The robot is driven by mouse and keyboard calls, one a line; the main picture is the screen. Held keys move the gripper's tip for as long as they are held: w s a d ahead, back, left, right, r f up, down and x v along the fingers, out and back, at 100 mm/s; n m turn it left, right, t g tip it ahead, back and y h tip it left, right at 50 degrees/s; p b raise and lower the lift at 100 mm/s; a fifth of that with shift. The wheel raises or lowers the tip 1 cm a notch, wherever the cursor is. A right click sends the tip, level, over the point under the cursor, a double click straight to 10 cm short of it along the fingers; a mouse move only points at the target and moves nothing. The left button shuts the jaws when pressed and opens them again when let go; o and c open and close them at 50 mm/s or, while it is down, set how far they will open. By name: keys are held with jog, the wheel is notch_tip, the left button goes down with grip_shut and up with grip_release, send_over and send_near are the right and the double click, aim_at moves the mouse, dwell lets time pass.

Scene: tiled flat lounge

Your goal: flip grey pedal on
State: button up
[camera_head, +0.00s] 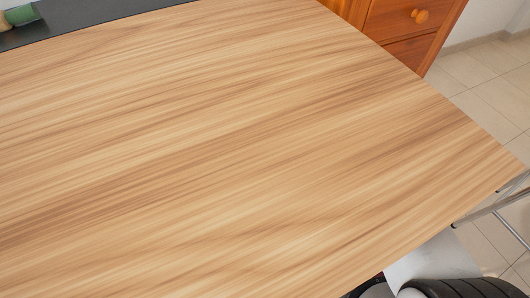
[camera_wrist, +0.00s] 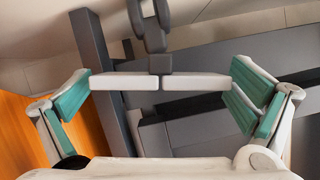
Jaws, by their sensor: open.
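No grey pedal can be made out for sure in either view. My gripper (camera_wrist: 160,88) shows in the wrist view with its two teal-padded fingers spread wide at left and right. It is open and I see nothing clamped between the pads. Two pale bars lie end to end across the space between the fingers, with a dark grey looped piece above their middle; I cannot tell what these are. Grey beams and blocks fill the background there. The gripper cannot be made out in the head view.
A bare wooden table top (camera_head: 230,140) fills most of the head view. A dark surface (camera_head: 95,14) with a green object (camera_head: 20,15) on it is at the top left. A wooden drawer unit (camera_head: 390,22) stands beyond the table. Tiled floor (camera_head: 480,72) shows at the right.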

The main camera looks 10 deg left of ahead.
jog(key=c, duration=1.2)
jog(key=shift+o, duration=0.2)
jog(key=shift+s+a+n+h, duration=0.15)
jog(key=shift+a+n+h, duration=0.1)
jog(key=shift+n+h, duration=0.4)
jog(key=shift+s+n+t+h, duration=0.1)
jog(key=shift+n+t+h, duration=0.5)
jog(key=shift+n, duration=0.55)
jog(key=o, duration=1.2)
jog(key=shift+c, duration=0.2)
jog(key=v, duration=1.2)
jog(key=shift+f, duration=0.2)
